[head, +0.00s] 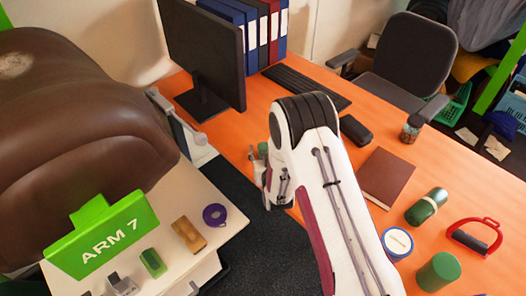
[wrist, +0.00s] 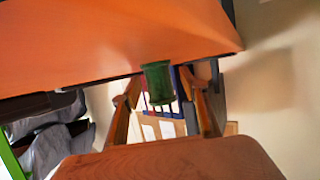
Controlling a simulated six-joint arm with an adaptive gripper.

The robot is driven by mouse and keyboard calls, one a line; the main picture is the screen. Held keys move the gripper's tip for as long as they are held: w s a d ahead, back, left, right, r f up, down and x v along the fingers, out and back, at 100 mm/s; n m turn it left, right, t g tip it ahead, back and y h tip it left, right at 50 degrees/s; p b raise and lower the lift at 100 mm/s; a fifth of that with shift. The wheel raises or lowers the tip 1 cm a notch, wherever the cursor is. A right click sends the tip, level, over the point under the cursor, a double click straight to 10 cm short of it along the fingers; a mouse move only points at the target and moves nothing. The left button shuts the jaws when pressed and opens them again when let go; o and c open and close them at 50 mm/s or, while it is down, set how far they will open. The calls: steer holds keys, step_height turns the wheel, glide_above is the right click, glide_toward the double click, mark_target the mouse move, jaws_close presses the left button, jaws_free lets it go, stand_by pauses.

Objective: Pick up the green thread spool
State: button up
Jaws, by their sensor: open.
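The green thread spool (wrist: 157,84) shows in the wrist view between my two fingers, close to their tips. It meets the orange desktop, which fills the top of that view, so the spool seems to stand upright in an upside-down picture. My gripper (wrist: 160,88) is open, with one finger on each side of the spool and gaps visible on both sides. In the head view a small green part of the spool (head: 262,150) shows beside my gripper (head: 262,174). My arm hides most of it there.
The orange desk (head: 232,126) holds a monitor (head: 205,55), keyboard (head: 305,86), mouse-like black object (head: 355,130), brown notebook (head: 386,177), dark green cylinder (head: 427,206), green cylinder (head: 438,271) and red-handled tool (head: 474,236). Binders (head: 250,28) stand behind. A side table (head: 185,212) is at left.

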mark_target(263, 146)
stand_by(0.3)
steer(key=c, duration=1.2)
steer(key=shift+r, duration=0.15)
steer(key=shift+r, duration=4.85)
